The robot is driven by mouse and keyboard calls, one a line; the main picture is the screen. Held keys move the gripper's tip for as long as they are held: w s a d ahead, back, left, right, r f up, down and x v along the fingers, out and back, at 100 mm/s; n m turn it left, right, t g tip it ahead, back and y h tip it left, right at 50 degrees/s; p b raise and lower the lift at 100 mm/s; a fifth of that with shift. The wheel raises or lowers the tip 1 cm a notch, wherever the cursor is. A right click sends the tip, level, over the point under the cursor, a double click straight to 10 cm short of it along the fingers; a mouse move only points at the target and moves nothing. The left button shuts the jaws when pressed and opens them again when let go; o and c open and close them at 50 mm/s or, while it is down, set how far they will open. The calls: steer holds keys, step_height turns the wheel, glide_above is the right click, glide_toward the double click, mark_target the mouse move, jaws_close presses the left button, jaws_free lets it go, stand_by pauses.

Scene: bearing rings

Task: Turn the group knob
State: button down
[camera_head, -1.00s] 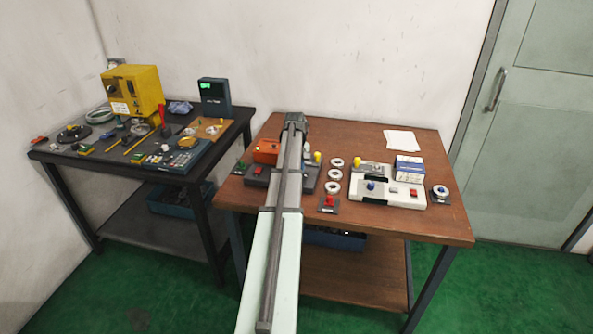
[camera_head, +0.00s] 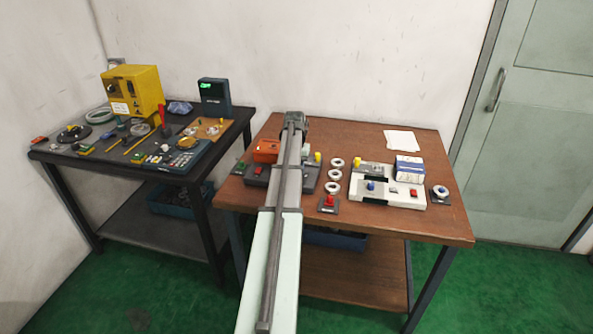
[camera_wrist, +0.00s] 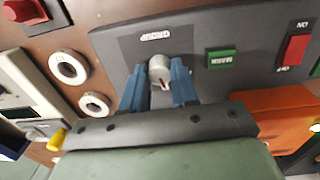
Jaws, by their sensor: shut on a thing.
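The blue fingers of my gripper (camera_wrist: 158,77) are shut on the knob, one on each side. In the head view my arm hides the knob and the gripper tips; part of the dark panel (camera_head: 309,182) shows beside the arm on the wooden table.
The panel also carries a green "MARK" button (camera_wrist: 222,56) and a red on/off switch (camera_wrist: 293,50). An orange box (camera_head: 265,151) stands behind the panel. White rings (camera_head: 335,175), a white control box (camera_head: 393,203) and a blue-white carton (camera_head: 409,168) lie to the right.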

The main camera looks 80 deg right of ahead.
steer(key=shift+m, duration=1.1)
steer(key=c, duration=0.9)
jaws_free()
steer(key=shift+o, duration=0.2)
step_height(320, 180, up, 14)
steer(key=shift+w, duration=0.25)
steer(key=shift+f, duration=0.1)
